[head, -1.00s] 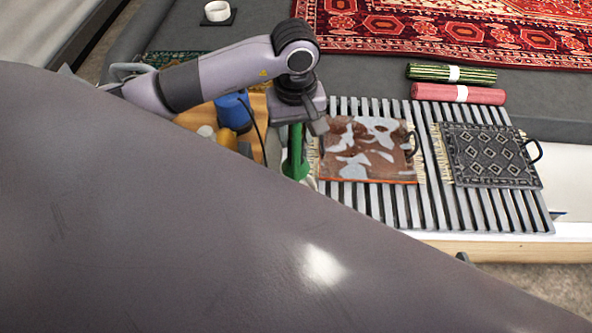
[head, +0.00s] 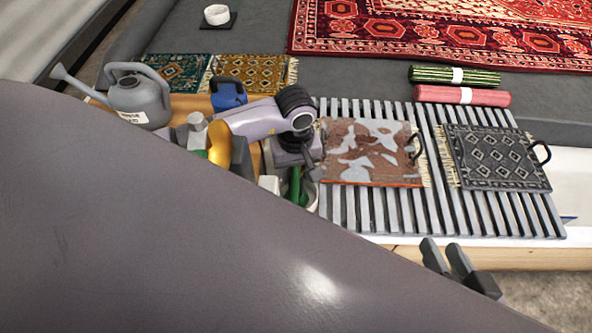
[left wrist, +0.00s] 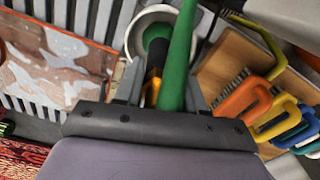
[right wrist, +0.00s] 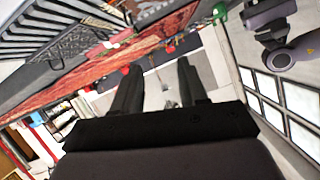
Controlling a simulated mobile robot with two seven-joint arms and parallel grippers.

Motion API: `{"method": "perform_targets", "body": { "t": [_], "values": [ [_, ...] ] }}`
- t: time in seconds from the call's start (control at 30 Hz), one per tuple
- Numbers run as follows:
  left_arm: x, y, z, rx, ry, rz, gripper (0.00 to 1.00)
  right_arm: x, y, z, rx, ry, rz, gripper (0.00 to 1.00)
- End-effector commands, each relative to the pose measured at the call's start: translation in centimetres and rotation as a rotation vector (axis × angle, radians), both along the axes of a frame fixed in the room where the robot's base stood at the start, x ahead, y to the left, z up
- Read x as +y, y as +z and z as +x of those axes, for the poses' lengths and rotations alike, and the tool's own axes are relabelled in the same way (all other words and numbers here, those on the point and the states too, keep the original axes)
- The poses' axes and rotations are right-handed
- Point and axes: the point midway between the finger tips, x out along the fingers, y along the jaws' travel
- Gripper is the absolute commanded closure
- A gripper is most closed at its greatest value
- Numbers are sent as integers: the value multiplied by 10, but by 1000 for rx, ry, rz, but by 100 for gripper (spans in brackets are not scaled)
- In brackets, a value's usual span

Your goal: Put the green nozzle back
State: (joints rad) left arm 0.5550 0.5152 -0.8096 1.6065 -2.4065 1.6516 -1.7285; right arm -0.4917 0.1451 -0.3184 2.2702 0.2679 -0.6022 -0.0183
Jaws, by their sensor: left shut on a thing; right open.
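My left gripper (head: 301,172) is shut on the green nozzle (head: 295,186), beside the left end of the slatted rack. In the left wrist view the nozzle (left wrist: 181,50) runs up between the fingers. A white round holder (left wrist: 133,45) shows beyond the fingers, with a green round part and a black-and-gold piece within its outline. I cannot tell whether the nozzle is inside the holder or above it. In the head view the holder (head: 312,195) is mostly hidden by my arm. My right gripper (head: 450,268) is open and empty beyond the rack's front edge.
The slatted rack (head: 375,215) bears a soiled rug piece (head: 372,150) and a dark patterned one (head: 497,158). A grey watering can (head: 138,98) and blue container (head: 228,94) stand left. Brushes with coloured handles (left wrist: 245,100) lie close by. My arm hides the front left.

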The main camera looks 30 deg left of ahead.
Motion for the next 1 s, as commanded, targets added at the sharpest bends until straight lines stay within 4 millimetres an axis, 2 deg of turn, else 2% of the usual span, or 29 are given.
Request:
{"method": "perform_targets", "body": {
  "t": [0.2, 0.23, 0.3, 0.57, 0.7, 0.83, 0.9, 1.0],
  "values": [
    [0, -3, 1, -1, 1, 0, 91, 1, -2, 0, 0, 2, 10, 57],
    [0, -3, 0, 0, 1, 0, 54, 2, -1, 0, 0, 3, 13, 57],
    [0, -2, 0, 0, 1, 0, 35, 2, 0, -1, 1, 4, 12, 57],
    [0, -2, 0, 0, 1, 0, 35, 3, 1, -1, -2, 4, 13, 57],
    [0, 4, 0, -1, 0, -1, 35, 1, 6, 0, -6, 2, 3, 57],
    [1, 28, 1, -5, -1, 2, 35, -3, 13, 0, -17, -8, -29, 57],
    [1, 45, 1, -7, -1, 2, 35, -9, 6, -6, 1, -20, -62, 57],
    [1, 67, 1, -5, -1, 2, 35, -15, 7, -7, -1, -28, -100, 57]
  ]
}}
